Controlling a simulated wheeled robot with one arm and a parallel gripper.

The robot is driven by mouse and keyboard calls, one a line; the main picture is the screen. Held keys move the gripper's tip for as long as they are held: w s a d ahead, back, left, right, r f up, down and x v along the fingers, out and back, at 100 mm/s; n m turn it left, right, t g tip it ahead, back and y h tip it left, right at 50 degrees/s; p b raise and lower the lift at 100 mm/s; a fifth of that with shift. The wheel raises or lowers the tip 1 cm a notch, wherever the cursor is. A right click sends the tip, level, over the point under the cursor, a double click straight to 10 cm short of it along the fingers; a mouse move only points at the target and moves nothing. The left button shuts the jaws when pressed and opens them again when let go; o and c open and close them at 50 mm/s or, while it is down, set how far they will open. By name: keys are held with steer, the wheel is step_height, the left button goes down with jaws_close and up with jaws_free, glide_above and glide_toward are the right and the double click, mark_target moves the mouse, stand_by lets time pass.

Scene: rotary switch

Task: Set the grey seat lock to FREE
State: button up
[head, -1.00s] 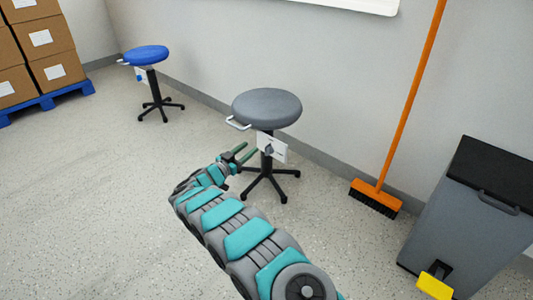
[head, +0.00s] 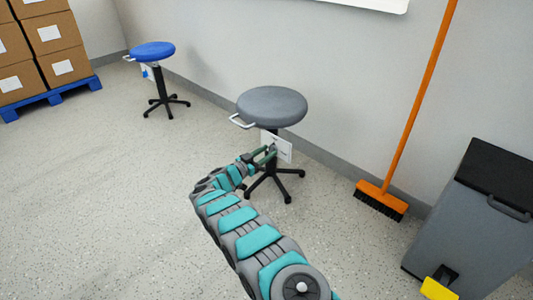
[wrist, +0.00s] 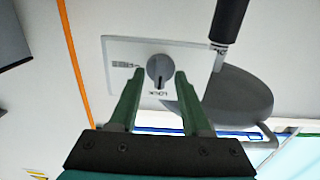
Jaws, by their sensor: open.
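The grey-seated stool (head: 272,107) stands near the wall in the head view. Its white switch plate (head: 279,146) hangs below the seat, partly behind my gripper (head: 267,155). In the wrist view the plate (wrist: 190,52) appears upside down with a grey rotary knob (wrist: 159,70) on it. The knob's narrow end points down in the picture, toward the LOCK label (wrist: 158,93). Another label at the left of the knob is too small to read surely. My gripper (wrist: 156,74) is open, with one green finger on each side of the knob. Contact with the knob cannot be told.
A blue-seated stool (head: 152,52) stands further back left. An orange broom (head: 382,194) leans on the wall at right, beside a grey bin (head: 470,225) with a yellow pedal. Boxes on a blue pallet (head: 55,97) stand far left. The floor at left is clear.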

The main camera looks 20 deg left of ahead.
steer(key=shift+c, duration=0.4)
jaws_close()
